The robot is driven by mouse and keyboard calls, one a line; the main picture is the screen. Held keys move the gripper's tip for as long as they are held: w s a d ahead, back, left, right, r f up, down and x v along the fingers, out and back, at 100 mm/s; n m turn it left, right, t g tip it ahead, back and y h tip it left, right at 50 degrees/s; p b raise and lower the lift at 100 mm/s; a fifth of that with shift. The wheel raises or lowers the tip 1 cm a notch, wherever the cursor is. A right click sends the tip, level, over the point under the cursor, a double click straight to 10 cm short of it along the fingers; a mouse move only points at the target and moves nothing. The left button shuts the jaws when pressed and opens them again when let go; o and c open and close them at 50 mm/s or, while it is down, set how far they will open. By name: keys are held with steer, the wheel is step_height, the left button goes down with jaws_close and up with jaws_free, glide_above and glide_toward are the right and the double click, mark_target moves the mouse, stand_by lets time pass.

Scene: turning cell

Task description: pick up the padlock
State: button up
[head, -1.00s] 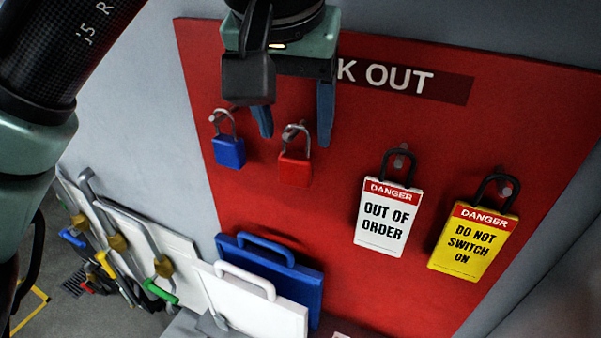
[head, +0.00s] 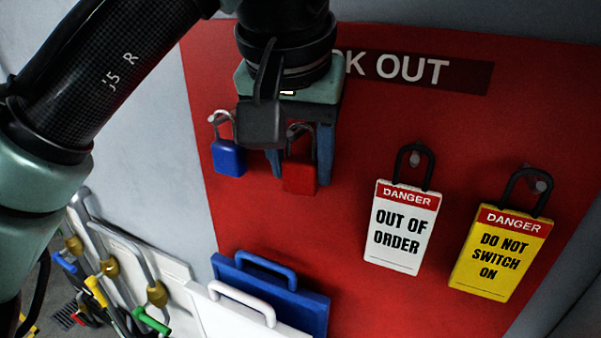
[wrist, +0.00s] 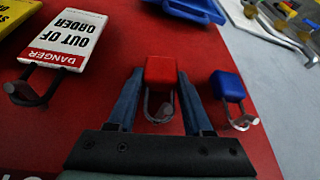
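The red padlock (head: 299,177) hangs by its shackle from a peg on the red lock-out board. My gripper (head: 301,172) is open, with one blue finger on each side of the padlock; the wrist part covers some of the shackle in the head view. In the wrist view the red padlock (wrist: 160,69) sits between the two fingertips, with a narrow gap seeming to show on each side. A blue padlock (head: 228,158) hangs on the peg to the left; it shows right of my fingers in the wrist view (wrist: 228,86).
A white OUT OF ORDER tag (head: 402,228) and a yellow DO NOT SWITCH ON tag (head: 501,253) hang to the right on the red board (head: 350,150). A blue case (head: 302,307) and a white case (head: 215,318) stand below. Bare board lies between padlock and tags.

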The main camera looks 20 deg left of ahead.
jaws_close()
steer(key=shift+r, duration=0.15)
